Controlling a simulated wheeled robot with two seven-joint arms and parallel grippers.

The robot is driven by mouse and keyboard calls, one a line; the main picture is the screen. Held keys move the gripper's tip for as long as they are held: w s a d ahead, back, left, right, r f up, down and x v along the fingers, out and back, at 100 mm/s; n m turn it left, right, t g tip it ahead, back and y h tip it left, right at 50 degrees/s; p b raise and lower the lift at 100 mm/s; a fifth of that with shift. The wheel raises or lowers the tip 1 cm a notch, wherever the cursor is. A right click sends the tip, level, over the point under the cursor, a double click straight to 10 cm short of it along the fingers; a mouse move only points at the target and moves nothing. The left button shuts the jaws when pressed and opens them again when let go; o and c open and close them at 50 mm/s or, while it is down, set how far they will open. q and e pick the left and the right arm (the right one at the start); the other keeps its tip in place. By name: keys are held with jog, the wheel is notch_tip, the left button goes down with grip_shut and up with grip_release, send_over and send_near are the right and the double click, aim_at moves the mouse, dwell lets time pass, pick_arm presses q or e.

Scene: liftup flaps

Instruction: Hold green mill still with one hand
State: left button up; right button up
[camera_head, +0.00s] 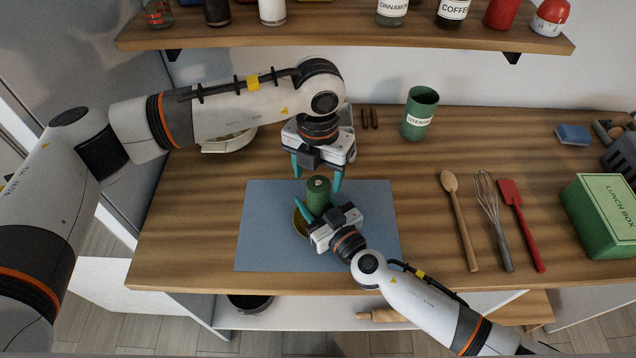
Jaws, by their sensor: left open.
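The green mill (318,193) stands upright near the middle of the blue-grey mat (265,240). My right gripper (316,204), coming in from the lower right, has one teal finger on each side of the mill's lower part; whether the fingers press on it cannot be told. My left gripper (317,178) is open and empty, reaching down just behind and above the mill, fingers spread. A yellowish round dish (299,223) shows partly at the mill's left, mostly hidden by my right gripper.
A green utensil holder (421,112) stands behind, to the right. A wooden spoon (459,218), a whisk (492,218) and a red spatula (521,222) lie right of the mat. A green lunch box (590,235) is at the far right. A shelf (340,38) with jars overhangs the back.

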aim_at(318, 184)
pick_arm(q)
jog(key=shift+f, duration=2.05)
jog(key=shift+c, duration=0.5)
jog(key=c, duration=0.9)
